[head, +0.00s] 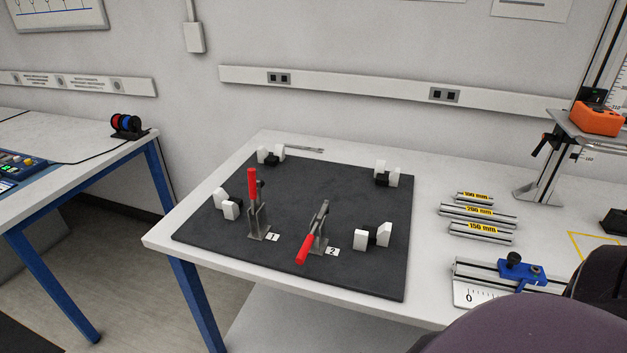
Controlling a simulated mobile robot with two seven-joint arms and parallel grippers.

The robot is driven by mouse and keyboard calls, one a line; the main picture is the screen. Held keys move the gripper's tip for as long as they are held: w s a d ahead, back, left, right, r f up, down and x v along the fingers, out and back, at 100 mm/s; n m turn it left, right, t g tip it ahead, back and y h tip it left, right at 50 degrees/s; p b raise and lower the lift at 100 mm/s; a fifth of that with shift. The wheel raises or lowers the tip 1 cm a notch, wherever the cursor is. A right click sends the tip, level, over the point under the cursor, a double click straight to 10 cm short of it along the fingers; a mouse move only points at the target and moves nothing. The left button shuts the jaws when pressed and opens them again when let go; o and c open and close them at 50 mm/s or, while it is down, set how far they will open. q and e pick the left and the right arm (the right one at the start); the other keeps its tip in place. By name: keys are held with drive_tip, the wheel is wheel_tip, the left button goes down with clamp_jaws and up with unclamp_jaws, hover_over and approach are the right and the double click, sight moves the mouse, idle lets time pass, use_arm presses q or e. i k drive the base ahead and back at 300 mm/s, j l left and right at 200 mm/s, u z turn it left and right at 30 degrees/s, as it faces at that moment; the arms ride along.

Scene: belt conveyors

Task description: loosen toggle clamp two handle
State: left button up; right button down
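Toggle clamp two (320,232) stands on the dark board (290,275), beside a white label marked 2 (332,251). Its red handle (309,249) slopes down toward the front left, with the grip low near the board. Toggle clamp one (257,217) stands to its left, beside a label marked 1 (272,238). Its red handle (252,188) points straight up. Neither of my grippers is in view, and nothing is touching either clamp.
Metal bars with yellow length labels (478,211) and a blue-clamped rail (516,273) lie at right. A rounded purple and dark shape fills the lower right corner.

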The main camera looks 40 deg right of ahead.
sight(300, 260)
drive_tip(key=z, duration=1.15)
drive_tip(key=l+u, duration=0.2)
drive_tip(key=u, duration=0.25)
drive_tip(key=k+l+u, duration=0.15)
drive_tip(key=u, duration=0.35)
drive_tip(key=k+l+u, duration=0.1)
drive_tip(key=u, duration=0.35)
